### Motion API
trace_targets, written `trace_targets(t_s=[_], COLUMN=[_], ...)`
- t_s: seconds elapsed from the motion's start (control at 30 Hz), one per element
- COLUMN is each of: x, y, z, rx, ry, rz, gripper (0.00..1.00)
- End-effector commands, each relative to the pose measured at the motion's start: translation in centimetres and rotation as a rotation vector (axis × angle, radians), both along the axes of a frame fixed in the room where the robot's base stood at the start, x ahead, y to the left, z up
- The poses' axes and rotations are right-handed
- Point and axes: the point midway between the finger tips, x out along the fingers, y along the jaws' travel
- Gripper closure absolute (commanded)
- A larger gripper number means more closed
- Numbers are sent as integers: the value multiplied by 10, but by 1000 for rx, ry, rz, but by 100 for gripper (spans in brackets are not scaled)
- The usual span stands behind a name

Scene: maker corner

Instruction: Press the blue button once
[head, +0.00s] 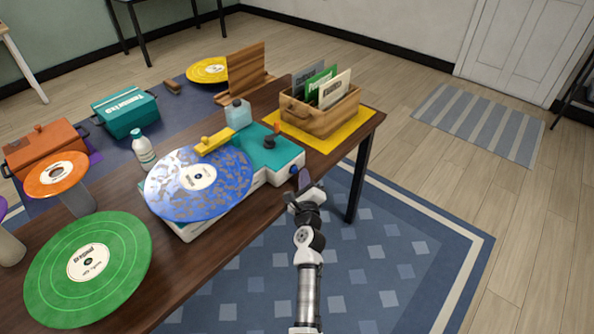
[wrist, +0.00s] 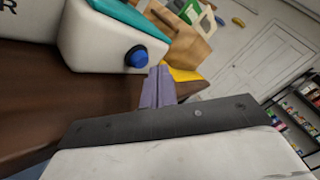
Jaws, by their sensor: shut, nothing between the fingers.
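The blue button (wrist: 137,58) sits on the side of a white and teal record player (head: 273,154). In the head view the blue button (head: 294,169) shows at the player's right end, just beyond my gripper. A blue speckled record (head: 180,195) lies on the player. My gripper (head: 304,178) is shut and empty at the table's edge, close to the button. In the wrist view its purple fingers (wrist: 160,75) point forward just right of and below the button. A small gap seems to lie between them, but I cannot tell its depth.
A wooden record crate (head: 322,112) stands on a yellow mat (head: 365,121) behind the player. Free floor lies right of the table.

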Motion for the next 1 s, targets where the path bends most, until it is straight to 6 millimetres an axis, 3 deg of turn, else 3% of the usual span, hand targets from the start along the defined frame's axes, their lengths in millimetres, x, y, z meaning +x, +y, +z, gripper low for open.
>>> trace_targets(t_s=[0.03, 1.0], x=[1, 9], y=[14, 24], z=[0, -1], rx=[1, 1], ry=[3, 4], rz=[25, 28], gripper=[100, 100])
